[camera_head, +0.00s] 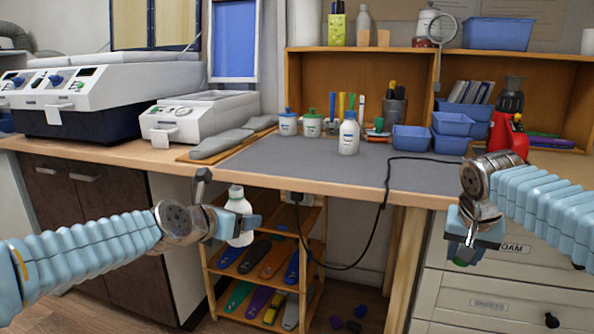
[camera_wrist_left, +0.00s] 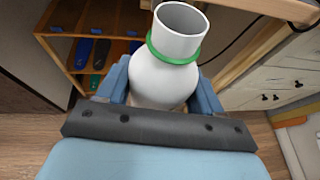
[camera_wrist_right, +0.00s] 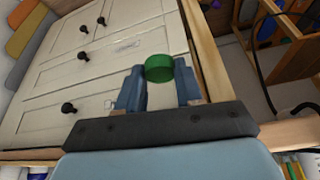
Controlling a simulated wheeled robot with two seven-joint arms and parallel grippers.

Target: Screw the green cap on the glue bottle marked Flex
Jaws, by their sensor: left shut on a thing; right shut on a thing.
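My left gripper (camera_head: 238,226) is shut on a white bottle (camera_head: 239,204) and holds it upright in front of the bench. In the left wrist view the bottle (camera_wrist_left: 165,75) has an open, uncapped mouth and a green ring around its neck. No marking on it can be read. My right gripper (camera_wrist_right: 160,88) is shut on a green cap (camera_wrist_right: 159,68), whose round form shows between the fingertips in the right wrist view. In the head view the right gripper (camera_head: 470,248) hangs at the right, in front of the drawers, well apart from the bottle.
A black cable (camera_head: 386,195) hangs over the front edge. A shelf rack (camera_head: 262,262) stands below the held bottle. Free air lies between the grippers.

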